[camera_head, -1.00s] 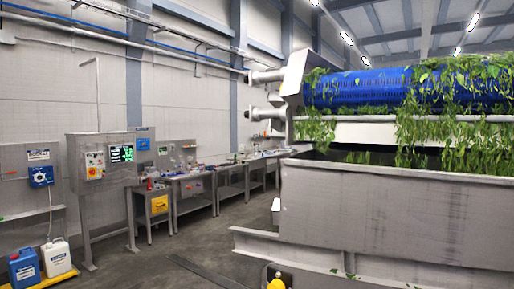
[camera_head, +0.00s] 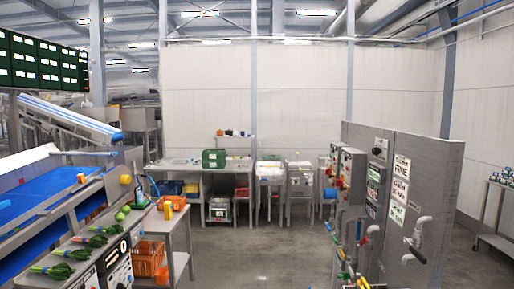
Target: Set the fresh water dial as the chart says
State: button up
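My gripper is not in view. A grey steel panel (camera_head: 429,170) stands at the right, seen at an angle. It carries a small dark round knob (camera_head: 377,151) on a grey plate. Below and beside it are white signs, one reading "FINE" (camera_head: 401,167), with smaller print I cannot read. Grey control boxes (camera_head: 351,168) with red and yellow parts stand at the panel's left end. I cannot tell which part is the fresh water dial or which sign is the chart.
Pipes with valve handles (camera_head: 417,240) stick out from the panel. A blue conveyor (camera_head: 40,212) and a bench with bundles of greens (camera_head: 60,255) stand at the left, beside an orange crate (camera_head: 148,259). Tables (camera_head: 215,172) line the back. The middle floor (camera_head: 245,255) is clear.

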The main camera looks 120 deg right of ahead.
aim_at(376, 151)
jog(key=z, duration=5.05)
jog(key=i+j+z, duration=0.25)
jog(key=z, duration=0.2)
jog(key=i+j+z, duration=0.15)
jog(key=j+z, duration=0.3)
